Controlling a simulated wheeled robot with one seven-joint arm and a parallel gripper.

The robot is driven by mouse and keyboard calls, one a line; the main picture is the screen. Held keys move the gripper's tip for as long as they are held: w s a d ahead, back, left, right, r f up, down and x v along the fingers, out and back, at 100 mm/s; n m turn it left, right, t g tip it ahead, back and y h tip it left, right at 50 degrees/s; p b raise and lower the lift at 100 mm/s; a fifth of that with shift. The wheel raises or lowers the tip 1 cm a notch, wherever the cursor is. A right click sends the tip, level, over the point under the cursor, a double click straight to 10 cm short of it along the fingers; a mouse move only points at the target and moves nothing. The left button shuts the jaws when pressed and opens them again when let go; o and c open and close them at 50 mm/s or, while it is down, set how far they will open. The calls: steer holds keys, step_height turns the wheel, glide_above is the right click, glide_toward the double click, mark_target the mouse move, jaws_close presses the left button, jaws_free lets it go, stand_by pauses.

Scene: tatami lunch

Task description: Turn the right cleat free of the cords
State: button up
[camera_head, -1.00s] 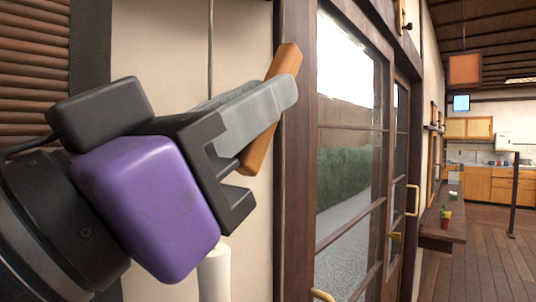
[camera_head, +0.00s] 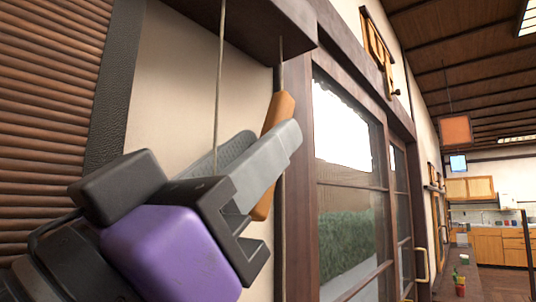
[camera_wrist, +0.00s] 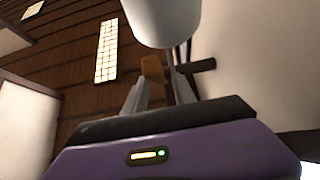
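The right cleat (camera_head: 280,107), an orange-brown wooden bar, is on the wall beside the dark window post, tilted a little, its top leaning right. My gripper (camera_head: 268,150) reaches it from the lower left, and the near grey finger hides the cleat's middle. In the wrist view the cleat (camera_wrist: 153,68) shows between the two fingertips, with a gap to the right finger; my gripper (camera_wrist: 158,85) looks open around it. One thin cord (camera_head: 281,75) runs down to the cleat's top. Another cord (camera_head: 219,90) hangs farther left. Any wraps on the cleat are hidden.
A dark wooden box beam (camera_head: 250,30) overhangs above the cords. The glazed door (camera_head: 350,190) stands just right of the cleat. A slatted brown blind (camera_head: 50,90) covers the left wall. A white cylinder (camera_wrist: 163,20) hangs close in the wrist view.

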mark_target(265, 130)
steer(key=shift+f, duration=0.1)
steer(key=b+v, duration=0.2)
steer(key=v, duration=0.5)
steer(key=shift+s+a+f, duration=0.15)
steer(key=shift+s+f, duration=0.05)
steer(key=shift+s, duration=0.05)
step_height(265, 130, up, 10)
steer(key=s+g+y+p, duration=0.1)
steer(key=y+p, duration=0.1)
steer(key=p, duration=0.6)
steer(key=w+f+g+y+p, duration=0.1)
steer(key=w+d+f+g+y+p, duration=0.1)
steer(key=g, duration=0.1)
steer(key=w+d+f+g+p, duration=0.1)
steer(key=g, duration=0.1)
steer(key=shift+w+f+y+p, duration=0.1)
steer(key=shift+w+y+p, duration=0.2)
steer(key=shift+y+p, duration=0.1)
steer(key=p+x, duration=0.2)
steer(key=x, duration=0.5)
steer(key=shift+w+d, duration=0.2)
steer(key=shift+w, duration=0.05)
